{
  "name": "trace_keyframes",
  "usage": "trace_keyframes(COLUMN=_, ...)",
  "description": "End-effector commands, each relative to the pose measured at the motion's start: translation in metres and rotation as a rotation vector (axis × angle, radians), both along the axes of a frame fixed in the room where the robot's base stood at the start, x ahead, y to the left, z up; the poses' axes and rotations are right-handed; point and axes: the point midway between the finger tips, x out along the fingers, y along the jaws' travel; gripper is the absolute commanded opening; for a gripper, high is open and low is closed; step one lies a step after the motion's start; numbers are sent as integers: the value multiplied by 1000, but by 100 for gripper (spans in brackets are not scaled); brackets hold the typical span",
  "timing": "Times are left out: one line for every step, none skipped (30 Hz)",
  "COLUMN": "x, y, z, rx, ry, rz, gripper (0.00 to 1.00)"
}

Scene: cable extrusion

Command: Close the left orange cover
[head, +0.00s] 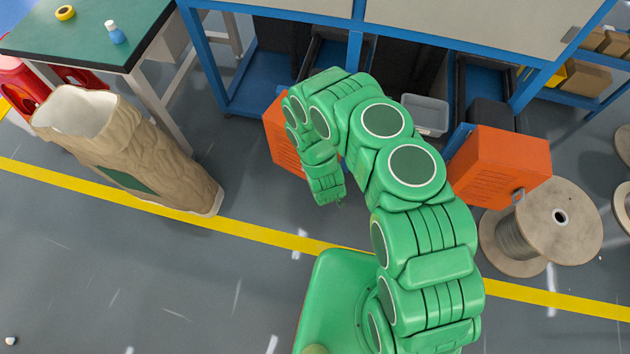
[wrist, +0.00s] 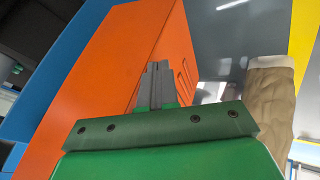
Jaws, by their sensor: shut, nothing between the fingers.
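The left orange cover (head: 281,138) is at the blue machine frame in the head view, partly hidden behind my green arm. In the wrist view its orange face (wrist: 112,68) fills the left and middle, slanted, with slots near its right edge. My gripper (wrist: 158,68) is shut and empty, its dark fingers together in front of the cover's face. I cannot tell whether the fingertips touch it. In the head view the fingers are too small to make out at the arm's end. The right orange cover (head: 500,166) stands out from the frame, angled towards the floor.
A wooden cable spool (head: 565,220) stands beside the right cover. A tall brown paper sack (head: 150,160) stands on the left, also in the wrist view (wrist: 270,105). A green-topped table (head: 75,40) is at the upper left. The grey floor (head: 130,270) at the front left is mostly clear.

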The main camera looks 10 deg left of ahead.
Motion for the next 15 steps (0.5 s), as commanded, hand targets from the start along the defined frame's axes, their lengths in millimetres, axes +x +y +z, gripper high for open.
trace_keyframes(x=4, y=-5, z=0, rx=0, ry=-1, rz=9, gripper=0)
trace_keyframes(x=5, y=-7, z=0, rx=0, ry=-1, rz=18, gripper=0)
trace_keyframes(x=8, y=-9, z=0, rx=0, ry=0, rz=28, gripper=0)
trace_keyframes(x=9, y=-11, z=0, rx=0, ry=-1, rz=37, gripper=0)
trace_keyframes(x=11, y=-13, z=0, rx=0, ry=-1, rz=46, gripper=0)
trace_keyframes(x=13, y=-16, z=0, rx=0, ry=-1, rz=55, gripper=0)
trace_keyframes(x=15, y=-18, z=0, rx=0, ry=-1, rz=64, gripper=0)
trace_keyframes(x=17, y=-19, z=0, rx=1, ry=-1, rz=73, gripper=0)
trace_keyframes(x=20, y=-22, z=0, rx=0, ry=-1, rz=82, gripper=0)
trace_keyframes(x=21, y=-24, z=0, rx=0, ry=-1, rz=91, gripper=0)
trace_keyframes(x=23, y=-26, z=0, rx=0, ry=-1, rz=100, gripper=0)
trace_keyframes(x=26, y=-28, z=0, rx=0, ry=-2, rz=111, gripper=0)
trace_keyframes(x=27, y=-30, z=0, rx=1, ry=-1, rz=119, gripper=0)
trace_keyframes(x=29, y=-31, z=0, rx=0, ry=-1, rz=129, gripper=0)
trace_keyframes(x=32, y=-34, z=0, rx=1, ry=-1, rz=139, gripper=0)
